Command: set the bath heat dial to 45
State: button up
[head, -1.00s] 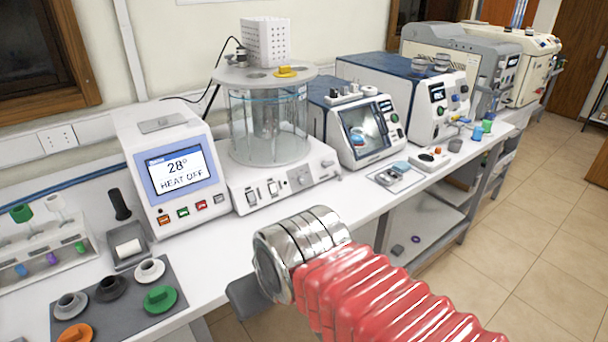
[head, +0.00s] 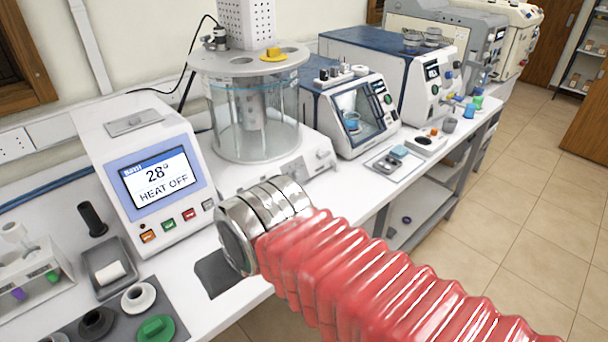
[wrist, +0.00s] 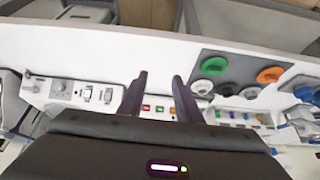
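The bath is a glass jar (head: 253,120) on a white base. Its control unit display (head: 157,180) reads 28° and HEAT OFF. A round grey dial (wrist: 60,87) shows on the base front at the left of the wrist view, beside two switches (wrist: 98,94); its setting is too small to read. My gripper (wrist: 160,78) is open and empty, its two dark fingers apart. In the wrist view the small coloured buttons (wrist: 158,109) appear between the fingers, with the dial off to the left.
A grey mat with plugs in several colours shows in the wrist view (wrist: 238,75). A grey tray (head: 113,270) with a white roll stands left of the arm. Blue-and-white instruments (head: 350,112) line the bench to the right. The floor (head: 490,210) beyond is clear.

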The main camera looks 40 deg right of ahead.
jog(key=o, duration=0.3)
jog(key=shift+w, duration=0.1)
jog(key=w+d+f+m+t+y, duration=0.1)
jog(key=w+d+f+m+y, duration=0.2)
jog(key=w+d+m, duration=0.35)
jog(key=w+d+f+m+y, duration=0.2)
jog(key=w+d+m+y, duration=0.25)
jog(key=d+m, duration=0.2)
jog(key=d+f+m+t+h, duration=0.1)
jog(key=d+m, duration=0.3)
jog(key=d, duration=0.4)
jog(key=d+f+m+t+h, duration=0.1)
jog(key=d+m+t, duration=0.3)
jog(key=d, duration=0.5)
jog(key=d+f+m+t+h, duration=0.2)
jog(key=d+m+t+h, duration=0.1)
jog(key=d, duration=0.6)
jog(key=shift+w+d+f+m, duration=0.1)
jog(key=shift+d+m, duration=0.15)
jog(key=shift+m, duration=0.15)
